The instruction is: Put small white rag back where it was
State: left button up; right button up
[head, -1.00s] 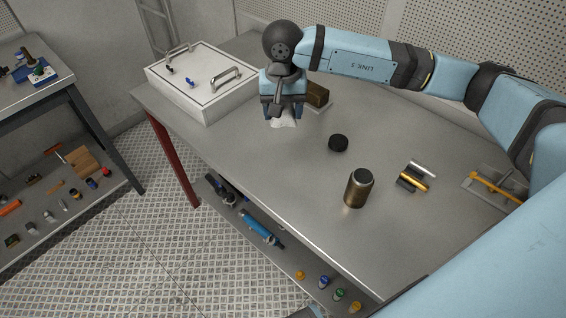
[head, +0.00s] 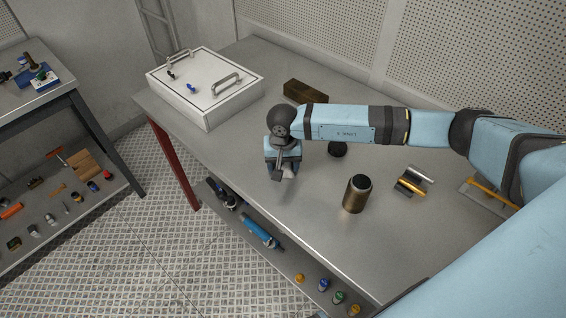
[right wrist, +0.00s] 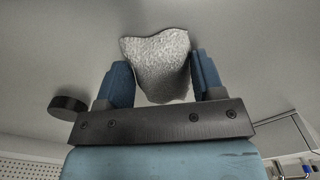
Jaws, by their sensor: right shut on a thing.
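The small white rag (right wrist: 160,66) is gripped between the two blue fingers of my right gripper (right wrist: 160,82) in the right wrist view. In the head view my right gripper (head: 283,175) is over the front left part of the grey table, and only a bit of the rag (head: 289,171) shows beside the fingers. The rag looks held a little above the table top, though the exact height is hard to tell. My left gripper is not in view.
The grey table (head: 250,215) holds a white lidded box (head: 225,105) at the back left and a brown block (head: 305,91) behind my arm. A black round lid (head: 338,149), a bronze canister (head: 356,194) and small cylinders (head: 411,182) stand to the right. The front left table edge is near the gripper.

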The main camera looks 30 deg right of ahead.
jog(key=shift+f, duration=0.1)
jog(key=shift+f+b, duration=0.15)
jog(key=shift+b, duration=0.15)
jog(key=o, duration=1)
jog(key=shift+r+p, duration=0.25)
jog(key=shift+p, duration=0.1)
jog(key=shift+r, duration=0.3)
notch_tip(320, 180, up, 11)
jog(key=shift+r+b, duration=0.2)
jog(key=shift+b, duration=0.55)
